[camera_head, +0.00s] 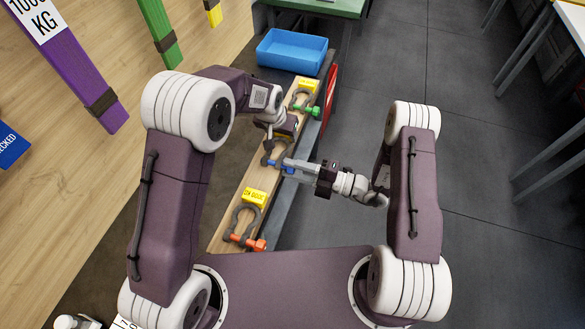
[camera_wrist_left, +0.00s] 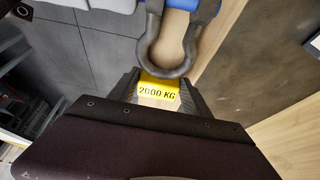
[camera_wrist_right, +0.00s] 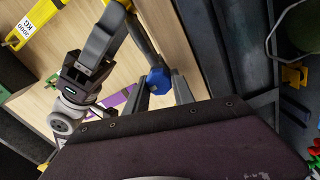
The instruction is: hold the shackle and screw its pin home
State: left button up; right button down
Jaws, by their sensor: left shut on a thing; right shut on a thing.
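The grey shackle with the blue pin (camera_head: 266,157) is in the middle of the wooden plank in the head view. Its rounded bow (camera_wrist_left: 166,62) lies at the fingertips of my left gripper (camera_wrist_left: 160,82), which is shut on it. A yellow 2000 KG block (camera_wrist_left: 158,92) shows between those fingers. My right gripper (camera_head: 285,166) comes from the right, shut on the blue pin head. In the right wrist view the hexagonal blue head (camera_wrist_right: 158,80) is between the fingertips. The pin lies across the shackle's open end; its thread and seating are hidden.
A shackle with an orange pin (camera_head: 243,240) lies nearer on the plank (camera_head: 224,224). One with a green pin (camera_head: 303,109) lies farther along. A blue bin (camera_head: 292,50) stands at the far end.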

pick_arm(q)
jog(key=shift+w+a, duration=0.1)
jog(key=shift+w, duration=0.05)
pick_arm(e)
jog(key=c, duration=1.1)
grip_release()
jog(key=shift+o, duration=0.2)
jog(key=v, duration=1.2)
jog(key=shift+f, duration=0.1)
pick_arm(q)
jog(key=o, duration=1.6)
jog(key=v, duration=1.2)
jog(key=shift+s, duration=0.2)
